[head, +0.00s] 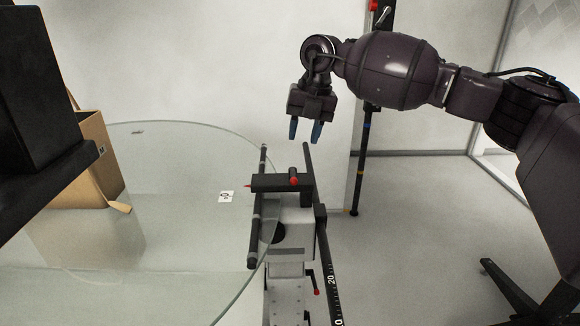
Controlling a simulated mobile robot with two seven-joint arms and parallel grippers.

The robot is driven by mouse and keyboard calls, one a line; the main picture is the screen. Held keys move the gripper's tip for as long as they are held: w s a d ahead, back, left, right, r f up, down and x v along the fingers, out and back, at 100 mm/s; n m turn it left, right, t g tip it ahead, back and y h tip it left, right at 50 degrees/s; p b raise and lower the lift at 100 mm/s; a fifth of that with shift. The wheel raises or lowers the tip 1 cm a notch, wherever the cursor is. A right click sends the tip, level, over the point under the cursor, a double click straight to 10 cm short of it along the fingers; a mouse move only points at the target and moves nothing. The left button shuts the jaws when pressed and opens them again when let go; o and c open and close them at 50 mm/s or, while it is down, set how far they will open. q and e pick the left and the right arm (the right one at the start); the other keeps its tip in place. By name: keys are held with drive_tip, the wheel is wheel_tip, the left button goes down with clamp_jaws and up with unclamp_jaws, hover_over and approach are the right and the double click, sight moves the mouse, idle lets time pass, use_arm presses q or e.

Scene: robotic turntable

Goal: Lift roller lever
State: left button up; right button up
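The roller unit stands at the rim of the glass turntable (160,245). It has a long dark roller (257,225) lying along the rim. A black crossbar (267,184) with red tips sits above its grey body (292,222). A thin lever with a red end (316,291) shows low on the unit's right side; I cannot tell which part is the roller lever. My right gripper (304,136) points down above the crossbar, apart from it. Its blue fingers are apart with nothing between them. My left gripper is not in view.
A cardboard box (92,165) stands on the glass at the left, partly hidden by a large black object (40,90). A dark upright post (362,165) stands behind the unit. The floor at right is mostly clear.

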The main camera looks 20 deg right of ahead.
sight(294, 176)
drive_tip(key=f, duration=0.3)
drive_tip(key=a+f, duration=0.1)
drive_tip(key=f, duration=0.3)
drive_tip(key=a+f+b, duration=0.1)
drive_tip(key=f, duration=0.2)
drive_tip(key=shift+w+f, duration=0.15)
drive_tip(key=shift+f, duration=0.05)
drive_tip(key=shift+c, duration=0.2)
clamp_jaws()
